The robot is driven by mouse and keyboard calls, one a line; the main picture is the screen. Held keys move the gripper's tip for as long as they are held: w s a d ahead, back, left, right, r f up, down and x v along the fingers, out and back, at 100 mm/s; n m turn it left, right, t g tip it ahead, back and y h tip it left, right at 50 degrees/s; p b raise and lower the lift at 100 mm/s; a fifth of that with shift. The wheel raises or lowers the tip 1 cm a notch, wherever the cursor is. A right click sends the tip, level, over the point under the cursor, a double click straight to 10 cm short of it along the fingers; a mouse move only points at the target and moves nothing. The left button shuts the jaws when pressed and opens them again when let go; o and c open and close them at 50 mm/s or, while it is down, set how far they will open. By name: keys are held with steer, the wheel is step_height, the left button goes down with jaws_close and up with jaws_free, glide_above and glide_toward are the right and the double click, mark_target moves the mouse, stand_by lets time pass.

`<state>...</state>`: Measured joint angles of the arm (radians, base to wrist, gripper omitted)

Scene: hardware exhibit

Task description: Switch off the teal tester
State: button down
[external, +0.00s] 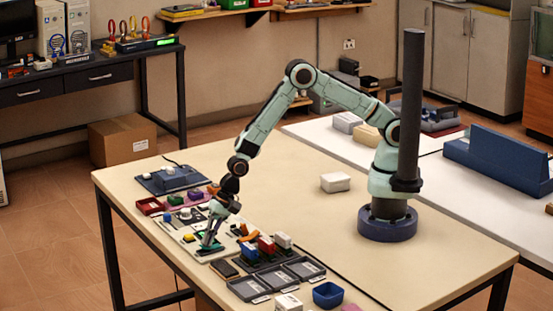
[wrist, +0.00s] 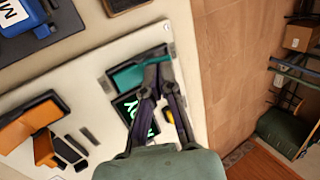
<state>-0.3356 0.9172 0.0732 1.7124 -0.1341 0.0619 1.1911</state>
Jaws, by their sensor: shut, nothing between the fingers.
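The teal tester (wrist: 127,77) lies on a pale board in the wrist view, with a dark edge around its teal part. A black screen beside it shows lit green characters (wrist: 127,101), partly covered by my fingers. In the external view the tester (external: 212,249) is at the near left part of the table, small and partly hidden by my gripper (external: 206,243). My gripper (wrist: 157,56) is shut and empty, pointing down with its fingertips over the right end of the teal part. I cannot tell whether they touch it.
Orange blocks (wrist: 32,124) and dark slots lie left of the tester in the wrist view. A yellow piece (wrist: 170,117) is close beside my fingers. Grey trays (external: 248,288) and a blue bin (external: 327,295) stand at the front. The table middle is mostly clear around a white box (external: 335,182).

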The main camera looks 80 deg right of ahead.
steer(key=shift+a, duration=0.1)
steer(key=shift+w+a+f+g+h, duration=0.15)
steer(key=shift+w+f+g+h, duration=0.1)
steer(key=shift+g+h, duration=0.15)
steer(key=shift+s, duration=0.2)
steer(key=shift+s+d, duration=0.5)
steer(key=shift+d, duration=0.15)
steer(key=shift+r, duration=0.1)
steer(key=v, duration=1.4)
steer(key=shift+s+d+f, duration=0.3)
steer(key=shift+s+d, duration=0.1)
steer(key=shift+a, duration=0.1)
